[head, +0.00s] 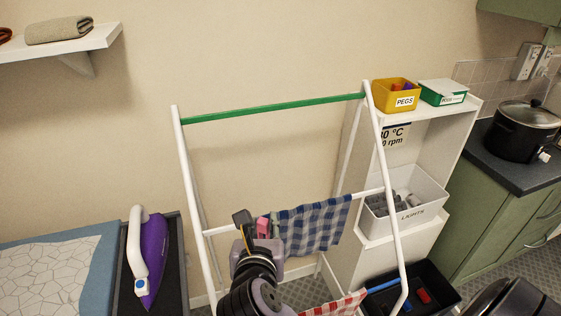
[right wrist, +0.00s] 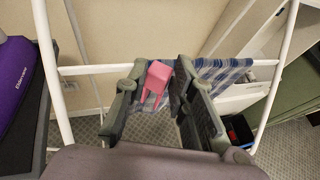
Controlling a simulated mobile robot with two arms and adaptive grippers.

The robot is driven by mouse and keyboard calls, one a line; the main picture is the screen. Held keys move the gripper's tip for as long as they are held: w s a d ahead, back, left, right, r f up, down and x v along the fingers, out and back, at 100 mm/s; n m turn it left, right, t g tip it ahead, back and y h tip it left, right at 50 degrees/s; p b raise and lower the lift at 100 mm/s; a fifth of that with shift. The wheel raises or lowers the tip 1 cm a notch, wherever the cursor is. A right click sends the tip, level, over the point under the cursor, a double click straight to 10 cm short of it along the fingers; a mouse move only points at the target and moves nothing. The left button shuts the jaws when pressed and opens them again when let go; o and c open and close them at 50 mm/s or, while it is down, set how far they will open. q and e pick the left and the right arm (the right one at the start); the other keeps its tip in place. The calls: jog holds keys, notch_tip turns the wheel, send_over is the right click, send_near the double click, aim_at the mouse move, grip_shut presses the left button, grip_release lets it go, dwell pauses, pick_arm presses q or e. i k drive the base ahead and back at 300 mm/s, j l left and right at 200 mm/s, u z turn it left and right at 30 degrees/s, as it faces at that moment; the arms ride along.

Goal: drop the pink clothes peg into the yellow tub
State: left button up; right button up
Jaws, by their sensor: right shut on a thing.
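The pink clothes peg (head: 263,226) is between the fingers of my right gripper (head: 259,223), which is shut on it. The right wrist view also shows the peg (right wrist: 157,78), upright against the blue checked cloth and near the rack's middle rail. I cannot tell whether it still touches the cloth or rail. The yellow tub (head: 383,96), labelled PEGS, stands on top of the white shelf unit at the upper right, with red and blue things in it. My left gripper is not in view.
The white drying rack (head: 184,180) has a green top bar (head: 270,109) between peg and tub. A blue checked cloth (head: 318,224) hangs on its middle rail. A green-and-white box (head: 443,92) stands right of the tub. A LIGHTS bin (head: 412,218) sits below.

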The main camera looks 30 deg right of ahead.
aim_at(383, 105)
jog(key=k+l, duration=0.1)
jog(key=l, duration=0.25)
jog(key=k+l, duration=0.1)
jog(key=l, duration=0.6)
jog(key=k+l, duration=0.15)
jog(key=l, duration=0.2)
